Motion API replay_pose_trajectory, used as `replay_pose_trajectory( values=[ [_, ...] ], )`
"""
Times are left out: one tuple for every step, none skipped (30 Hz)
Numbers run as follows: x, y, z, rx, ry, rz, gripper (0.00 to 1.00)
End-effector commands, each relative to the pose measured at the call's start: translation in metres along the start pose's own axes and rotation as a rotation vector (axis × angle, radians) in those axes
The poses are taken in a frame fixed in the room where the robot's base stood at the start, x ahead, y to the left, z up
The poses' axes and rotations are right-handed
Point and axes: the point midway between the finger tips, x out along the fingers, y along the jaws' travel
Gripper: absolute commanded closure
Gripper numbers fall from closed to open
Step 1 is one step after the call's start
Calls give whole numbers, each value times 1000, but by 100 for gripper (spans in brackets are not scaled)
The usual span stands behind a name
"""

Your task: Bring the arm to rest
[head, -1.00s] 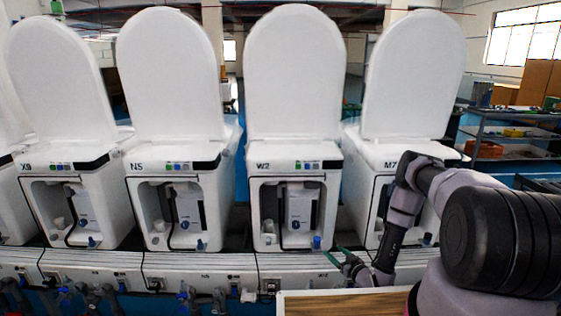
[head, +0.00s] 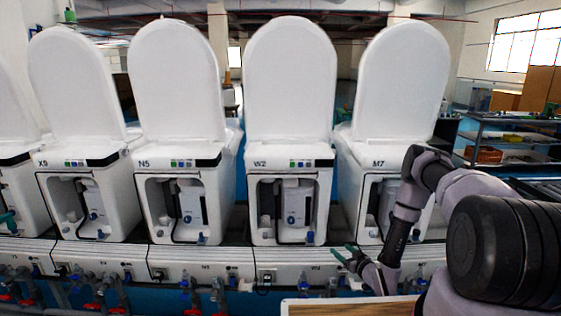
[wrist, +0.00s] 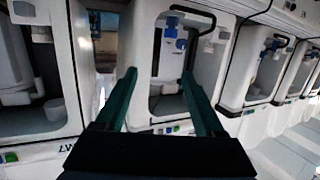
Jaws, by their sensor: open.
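My gripper (head: 345,253) is in the head view at the lower right of centre, in front of the lower fronts of the toilets marked W2 (head: 290,85) and M7 (head: 400,85). Its green fingers are apart and nothing is between them. In the wrist view my gripper (wrist: 160,95) shows two spread green fingers with a toilet's open front compartment (wrist: 168,60) beyond them. My arm is bent, with the elbow raised in front of M7 and the forearm hanging down to the gripper.
More toilets, N5 (head: 176,85) and X9 (head: 75,90), stand in the row to the left with lids up. A white ledge (head: 205,262) with pipes and valves below runs along the front. A wooden board (head: 350,306) lies at the bottom. Shelves (head: 510,140) stand at the right.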

Motion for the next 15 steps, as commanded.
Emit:
replay_pose_trajectory(
  values=[
    [4,5,-8,-3,-6,4,29],
    [6,7,-12,-4,-10,6,29],
    [9,11,-18,-4,-18,10,29],
    [11,15,-23,-6,-23,13,29],
    [14,18,-28,-6,-30,16,29],
    [17,22,-36,-7,-39,21,29],
    [19,26,-41,-7,-47,24,29],
    [22,30,-48,-8,-55,29,29],
    [26,35,-57,-9,-65,35,29],
    [28,39,-65,-10,-74,40,29],
    [30,43,-74,-12,-83,46,29],
    [34,49,-86,-12,-96,55,29],
    [36,54,-97,-13,-107,62,29],
    [38,59,-108,-14,-119,71,29],
    [41,66,-125,-13,-137,83,29]
  ],
)
